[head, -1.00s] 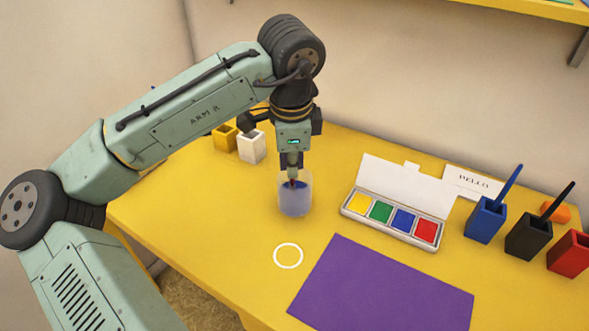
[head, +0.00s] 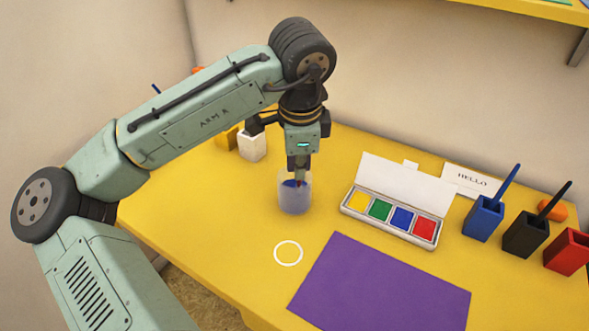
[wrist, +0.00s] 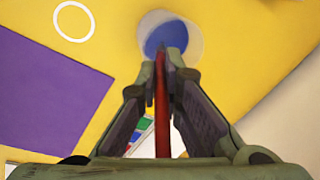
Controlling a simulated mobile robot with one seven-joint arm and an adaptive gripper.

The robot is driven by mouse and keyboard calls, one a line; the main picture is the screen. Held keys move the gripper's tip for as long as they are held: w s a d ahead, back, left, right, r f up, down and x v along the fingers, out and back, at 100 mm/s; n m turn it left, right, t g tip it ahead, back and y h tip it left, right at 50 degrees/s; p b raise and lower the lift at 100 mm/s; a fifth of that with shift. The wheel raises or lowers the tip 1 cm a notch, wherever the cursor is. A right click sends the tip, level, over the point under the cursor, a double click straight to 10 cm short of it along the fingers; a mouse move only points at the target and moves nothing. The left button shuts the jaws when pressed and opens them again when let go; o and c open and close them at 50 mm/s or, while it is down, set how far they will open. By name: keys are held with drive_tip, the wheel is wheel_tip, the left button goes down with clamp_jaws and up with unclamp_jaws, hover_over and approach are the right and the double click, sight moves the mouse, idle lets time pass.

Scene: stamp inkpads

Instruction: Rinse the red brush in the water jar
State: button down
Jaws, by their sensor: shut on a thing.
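The water jar (head: 294,197) is a clear cup with bluish-purple liquid, standing on the yellow table. My gripper (head: 299,176) is over the jar's mouth, pointing down. In the wrist view my gripper (wrist: 163,72) is shut on the red brush (wrist: 161,105), whose red handle runs between the fingers. The jar (wrist: 168,35) also shows there, just beyond the fingertips, with blue liquid inside. The brush's lower end is hidden by the fingers, so I cannot tell how deep it reaches.
A paint box (head: 394,228) with yellow, green, blue and red pads lies right of the jar. A purple sheet (head: 382,285) and a white ring (head: 288,253) are in front. Blue (head: 483,219), black (head: 527,235) and red (head: 568,252) holders stand at the right, a white one (head: 252,146) behind.

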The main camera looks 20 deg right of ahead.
drive_tip(key=shift+w+a, duration=0.1)
idle(0.3)
drive_tip(key=shift+w+a+p, duration=0.3)
drive_tip(key=shift+w+a, duration=0.3)
drive_tip(key=shift+w, duration=0.15)
drive_tip(key=w+p+v, duration=0.1)
drive_tip(key=p+v, duration=0.8)
drive_tip(key=shift+w+d+r, duration=0.3)
drive_tip(key=shift+w+r, duration=0.05)
drive_tip(key=shift+r, duration=0.1)
idle(1.3)
drive_tip(key=v, duration=0.4)
drive_tip(key=shift+w+d, duration=0.15)
drive_tip(key=shift+w, duration=0.25)
